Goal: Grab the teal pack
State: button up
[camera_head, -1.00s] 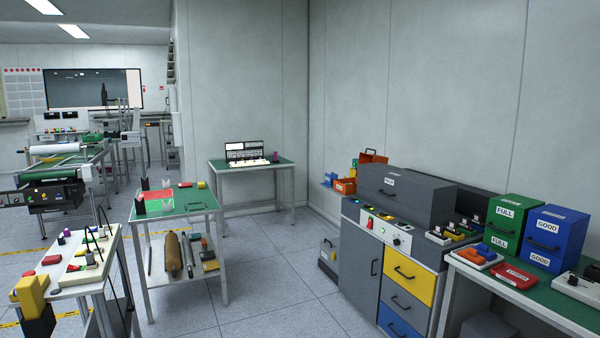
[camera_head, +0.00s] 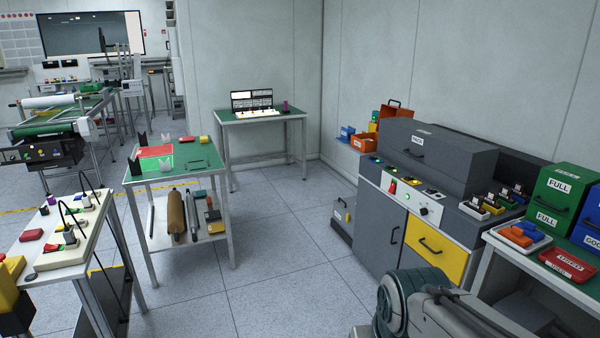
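I cannot pick out a teal pack in this view; the small items on the tables are too small to tell. A green-topped table (camera_head: 190,179) at centre left carries a red sheet (camera_head: 156,152), small white and black pieces, and small yellow and red items. Part of my own grey arm shows at the bottom right. My gripper is not in view.
A grey cabinet (camera_head: 378,235) with a yellow drawer (camera_head: 436,250) stands at right. Beside it, a bench holds a green box (camera_head: 553,198) and a red tray (camera_head: 568,264). A white-topped table (camera_head: 60,256) stands at left. The floor (camera_head: 275,255) between is clear.

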aim_at(375, 114)
jog(key=i, duration=8.55)
jog(key=z, duration=2.6)
jog(key=i, duration=0.65)
jog(key=z, duration=0.05)
